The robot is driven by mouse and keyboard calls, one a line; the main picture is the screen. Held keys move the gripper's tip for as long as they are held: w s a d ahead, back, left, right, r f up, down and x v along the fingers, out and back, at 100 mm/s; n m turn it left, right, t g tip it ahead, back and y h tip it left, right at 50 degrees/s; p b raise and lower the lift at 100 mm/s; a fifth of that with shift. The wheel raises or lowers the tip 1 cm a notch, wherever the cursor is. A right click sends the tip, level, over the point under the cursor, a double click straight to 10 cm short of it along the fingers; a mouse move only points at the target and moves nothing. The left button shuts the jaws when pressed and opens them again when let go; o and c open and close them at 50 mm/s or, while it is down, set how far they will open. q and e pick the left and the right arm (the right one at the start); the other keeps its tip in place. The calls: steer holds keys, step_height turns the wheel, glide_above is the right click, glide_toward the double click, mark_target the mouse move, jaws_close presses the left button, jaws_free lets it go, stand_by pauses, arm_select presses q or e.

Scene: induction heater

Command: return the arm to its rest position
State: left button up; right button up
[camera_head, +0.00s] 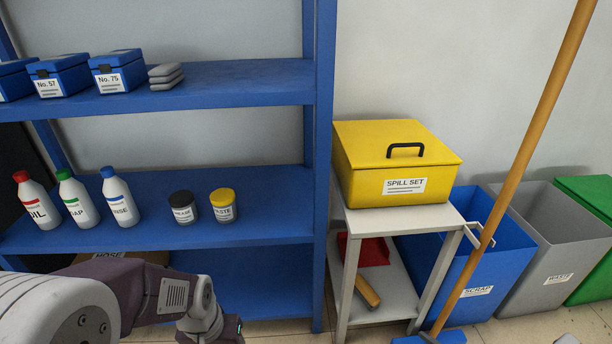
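My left arm comes in at the bottom left, in front of the blue shelf unit (324,150). Its pale upper link, dark purple link and grey wrist part show, bent down toward the bottom edge. The fingers of my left gripper do not show, and nothing held is visible. My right gripper does not show either.
Bottles (79,200), jars (223,206) and blue boxes (119,71) stand on the shelves. A yellow spill set box (350,160) sits on a grey stand (446,218). A leaning broom (520,150) and blue (512,240), grey (535,210) and green bins (590,195) are at right.

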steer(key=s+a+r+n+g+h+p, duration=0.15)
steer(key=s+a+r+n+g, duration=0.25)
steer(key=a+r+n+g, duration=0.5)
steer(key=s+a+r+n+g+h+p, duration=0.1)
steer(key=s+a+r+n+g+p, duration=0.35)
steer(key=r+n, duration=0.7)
arm_select(q)
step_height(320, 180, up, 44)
steer(key=p, duration=3.7)
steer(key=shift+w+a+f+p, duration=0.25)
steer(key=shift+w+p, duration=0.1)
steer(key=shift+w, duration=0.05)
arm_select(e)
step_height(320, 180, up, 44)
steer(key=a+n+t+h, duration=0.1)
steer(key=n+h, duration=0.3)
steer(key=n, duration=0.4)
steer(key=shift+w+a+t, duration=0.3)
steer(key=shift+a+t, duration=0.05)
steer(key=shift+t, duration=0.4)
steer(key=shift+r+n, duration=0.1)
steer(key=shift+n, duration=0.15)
